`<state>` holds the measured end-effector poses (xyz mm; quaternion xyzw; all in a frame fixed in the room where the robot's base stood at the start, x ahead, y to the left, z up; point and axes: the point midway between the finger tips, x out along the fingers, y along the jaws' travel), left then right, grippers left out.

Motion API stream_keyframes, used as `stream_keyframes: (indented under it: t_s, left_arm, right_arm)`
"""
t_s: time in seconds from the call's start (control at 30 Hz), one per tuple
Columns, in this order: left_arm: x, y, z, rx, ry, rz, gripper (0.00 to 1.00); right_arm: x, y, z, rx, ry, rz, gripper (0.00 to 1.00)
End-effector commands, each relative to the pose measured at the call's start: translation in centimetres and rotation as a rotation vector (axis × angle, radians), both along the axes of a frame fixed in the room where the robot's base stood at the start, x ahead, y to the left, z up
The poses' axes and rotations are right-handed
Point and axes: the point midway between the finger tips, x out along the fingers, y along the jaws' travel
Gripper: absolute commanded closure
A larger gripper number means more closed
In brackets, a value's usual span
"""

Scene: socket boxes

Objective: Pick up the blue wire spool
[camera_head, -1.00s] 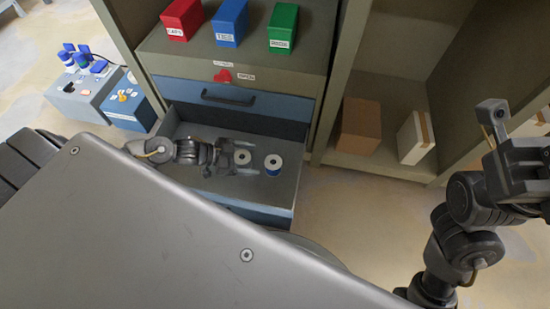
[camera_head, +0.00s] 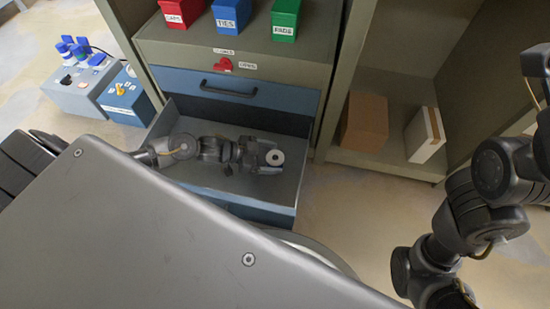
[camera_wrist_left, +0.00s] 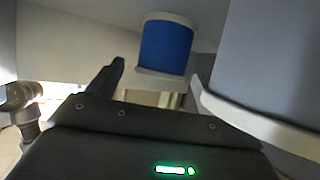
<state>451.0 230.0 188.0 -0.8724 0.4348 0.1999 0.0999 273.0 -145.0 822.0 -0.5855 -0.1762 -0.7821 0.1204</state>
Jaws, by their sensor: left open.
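The blue wire spool (camera_wrist_left: 166,46) stands upright in the left wrist view, a blue winding between pale flanges, ahead of my left gripper's visible finger. In the head view its white top (camera_head: 275,157) shows in the open drawer, right at the left gripper's tips. My left gripper (camera_head: 262,155) is open, low inside the drawer. A large grey spool-like shape with a pale rim (camera_wrist_left: 275,60) fills the right of the wrist view, very close, and hides the other finger. My right gripper (camera_head: 538,75) is at the right edge of the head view, partly cut off.
The drawer's (camera_head: 295,183) side walls and front surround the left gripper. Red (camera_head: 182,10), blue (camera_head: 230,14) and green (camera_head: 285,16) bins stand on the cabinet top. Two boxes (camera_head: 364,124) (camera_head: 424,135) stand on the shelf at right. A socket box (camera_head: 82,93) is at far left.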

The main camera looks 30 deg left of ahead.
Motion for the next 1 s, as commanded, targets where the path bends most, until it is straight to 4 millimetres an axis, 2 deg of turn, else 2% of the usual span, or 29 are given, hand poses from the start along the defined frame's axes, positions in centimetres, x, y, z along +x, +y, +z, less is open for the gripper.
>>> stream_keyframes:
  t_s: [0.03,0.1,0.3,0.53,0.93,1.0]
  left_arm:
    - [0.4,-0.6,-1.1,-0.002,-0.003,-0.002,0.21]
    - [0.8,-1.2,-1.5,-0.002,-0.002,-0.001,0.21]
    - [1.9,-2.5,-1.8,-0.001,-0.002,0.000,0.21]
    - [1.9,-2.5,-1.7,-0.001,-0.001,0.001,0.21]
    - [1.9,-2.5,-1.7,0.000,0.000,0.000,0.73]
    - [1.9,-2.5,-1.7,-0.001,-0.002,0.001,0.75]
  right_arm:
    - [-0.3,0.0,-0.5,0.011,-0.012,0.006,0.64]
    - [-0.6,-0.1,-0.2,0.022,-0.022,0.012,0.64]
    - [-0.9,-0.1,0.3,0.035,-0.029,0.020,0.64]
    - [-0.9,-0.1,0.5,0.035,-0.028,0.021,0.64]
    - [-0.9,-0.1,0.5,0.035,-0.029,0.021,0.64]
    - [-0.9,-0.1,0.5,0.035,-0.029,0.021,0.64]
